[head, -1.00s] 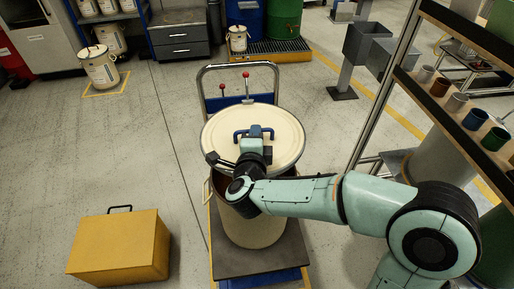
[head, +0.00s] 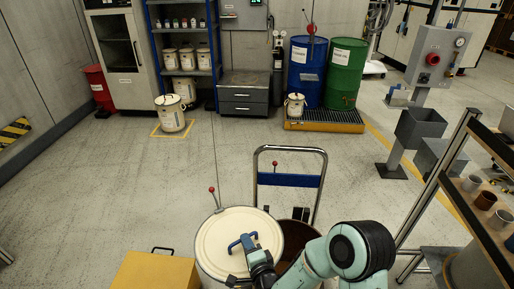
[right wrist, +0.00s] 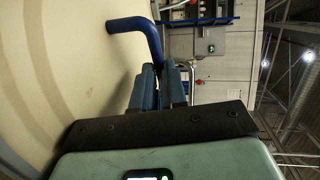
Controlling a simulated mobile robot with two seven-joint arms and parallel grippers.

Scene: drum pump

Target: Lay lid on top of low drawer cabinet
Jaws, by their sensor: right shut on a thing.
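The lid (head: 219,245) is a round cream disc with a blue handle (head: 240,240). My right gripper (head: 254,251) is shut on the handle and holds the lid over the left part of the open drum (head: 296,237). The drum's dark inside shows to the right of the lid. In the right wrist view the fingers (right wrist: 160,88) close on the blue handle (right wrist: 140,33), with the cream lid face (right wrist: 75,65) at left. The low drawer cabinet (head: 243,95) is grey, stands at the back wall, and its top looks bare. My left gripper is not in view.
A cart handle (head: 290,181) rises behind the drum. A yellow box (head: 155,272) stands at lower left. Blue (head: 306,70) and green (head: 344,73) drums stand right of the cabinet. A shelf rack (head: 468,190) is at right. Floor towards the cabinet is clear.

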